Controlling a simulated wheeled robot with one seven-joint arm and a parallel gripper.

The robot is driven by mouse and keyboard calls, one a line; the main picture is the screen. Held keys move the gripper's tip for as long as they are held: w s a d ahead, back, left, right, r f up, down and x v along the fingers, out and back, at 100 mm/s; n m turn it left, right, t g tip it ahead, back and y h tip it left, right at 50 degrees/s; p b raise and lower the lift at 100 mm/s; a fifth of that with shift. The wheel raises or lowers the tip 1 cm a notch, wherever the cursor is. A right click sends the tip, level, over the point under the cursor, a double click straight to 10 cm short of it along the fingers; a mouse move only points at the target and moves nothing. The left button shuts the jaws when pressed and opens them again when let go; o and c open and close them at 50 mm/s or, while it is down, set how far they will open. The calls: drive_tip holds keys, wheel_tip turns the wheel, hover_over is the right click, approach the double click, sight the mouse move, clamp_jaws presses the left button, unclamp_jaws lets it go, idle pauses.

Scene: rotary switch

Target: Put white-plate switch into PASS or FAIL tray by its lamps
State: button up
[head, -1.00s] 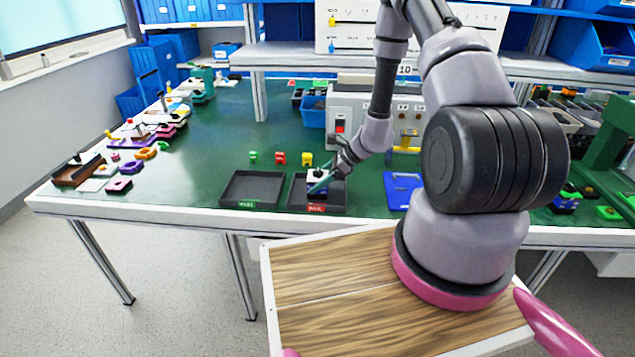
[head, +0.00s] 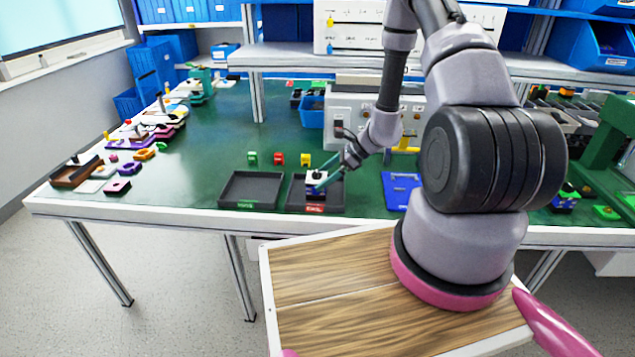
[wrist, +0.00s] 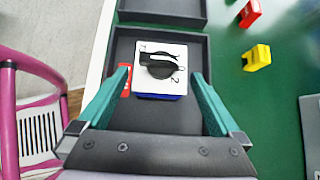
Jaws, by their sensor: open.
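The white-plate switch (wrist: 162,68) has a black knob and a blue base and sits in the tray with the red label (head: 331,204). It also shows in the head view (head: 315,181). My gripper (wrist: 162,82) is open, with one teal finger on each side of the switch and a visible gap to it. In the head view my gripper (head: 330,178) is low over that tray. The tray with the green label (head: 266,203) stands to its left and looks empty. The label words are too small to read surely.
Small green (head: 252,158), red (head: 279,159) and yellow (head: 306,159) blocks stand behind the trays. A grey test box with lamps (head: 345,112) is behind them. A blue panel (head: 399,188) lies to the right. Parts line the bench's left side.

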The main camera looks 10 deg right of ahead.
drive_tip(key=v, duration=0.8)
drive_tip(key=shift+d+r, duration=0.15)
drive_tip(key=shift+r, duration=0.2)
drive_tip(key=s+a+r+n+h, duration=0.15)
drive_tip(key=r+n, duration=0.25)
drive_tip(key=r, duration=0.7)
drive_tip(key=s+a+r+n, duration=0.25)
drive_tip(key=r+n, duration=0.25)
drive_tip(key=r, duration=0.7)
drive_tip(key=s+d+r+n+t+h, duration=0.1)
drive_tip(key=s+r+n+t+h, duration=0.3)
drive_tip(key=s+r, duration=1.3)
drive_tip(key=n+h, duration=0.1)
drive_tip(key=n, duration=0.3)
drive_tip(key=shift+d+r+n, duration=0.3)
drive_tip(key=shift+d+r, duration=0.1)
